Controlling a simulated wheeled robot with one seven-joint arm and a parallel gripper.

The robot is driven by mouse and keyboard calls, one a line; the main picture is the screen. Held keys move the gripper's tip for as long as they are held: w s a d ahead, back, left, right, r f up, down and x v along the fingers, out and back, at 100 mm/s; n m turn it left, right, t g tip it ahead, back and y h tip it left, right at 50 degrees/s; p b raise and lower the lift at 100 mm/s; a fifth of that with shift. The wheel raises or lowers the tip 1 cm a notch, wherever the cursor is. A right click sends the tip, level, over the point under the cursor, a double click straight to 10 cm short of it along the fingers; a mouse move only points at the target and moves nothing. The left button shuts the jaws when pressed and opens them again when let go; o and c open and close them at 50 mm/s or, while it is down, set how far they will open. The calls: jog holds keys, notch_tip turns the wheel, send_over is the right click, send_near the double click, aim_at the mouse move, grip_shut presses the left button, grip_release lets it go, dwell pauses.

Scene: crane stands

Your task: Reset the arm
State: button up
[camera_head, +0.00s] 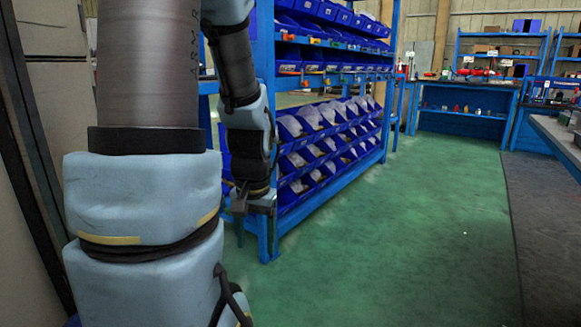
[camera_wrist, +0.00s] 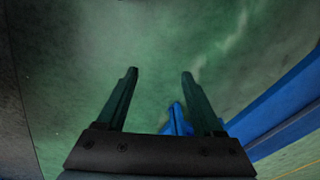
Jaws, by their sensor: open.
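My arm hangs down in front of the head camera, its light blue and grey links filling the left of that view. My gripper (camera_head: 239,224) is at the lower end of the arm and points down, in front of the near corner of the blue shelf rack. In the wrist view my gripper (camera_wrist: 158,85) shows two dark fingers spread apart with nothing between them. Green floor lies beyond the fingertips.
The blue shelf rack (camera_head: 270,130) with several bins of white bags stands close beside my gripper. Its blue frame (camera_wrist: 285,100) also shows at the right of the wrist view. Green floor (camera_head: 420,230) is clear to the right. A workbench (camera_head: 556,139) stands at the right edge.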

notch_tip(320, 180, up, 35)
jog(key=s+n+p, duration=0.1)
jog(key=p, duration=3.2)
jog(key=shift+s+d+f+n, duration=0.15)
jog(key=shift+s+d+n, duration=0.15)
jog(key=shift+s, duration=0.05)
jog(key=shift+o, duration=0.4)
jog(key=shift+p, duration=0.4)
jog(key=shift+o, duration=0.7)
jog(key=shift+w, duration=0.15)
jog(key=shift+o, duration=1.4)
jog(key=w+d+f+m+g+y+b, duration=0.1)
jog(key=w+f+m+y+b, duration=0.1)
jog(key=w+f+m+y, duration=0.2)
jog(key=w+f+m, duration=0.3)
jog(key=w+m, duration=0.1)
jog(key=w, duration=0.3)
jog(key=shift+d+m+g+b, duration=0.15)
jog(key=shift+m+g+b, duration=0.2)
jog(key=shift+m+g, duration=0.05)
jog(key=w+d+f+m+t+y+b, duration=0.2)
jog(key=w+f+m+y, duration=0.3)
jog(key=w, duration=0.4)
jog(key=w+d+f+m+t+y+b, duration=0.2)
jog(key=w+d+m+t+y, duration=0.3)
jog(key=w+d+m+t, duration=0.75)
jog(key=w+a+n+g+p, duration=0.1)
jog(key=w+a+n+g, duration=0.1)
jog(key=w+a+g, duration=0.1)
jog(key=shift+x, duration=1.1)
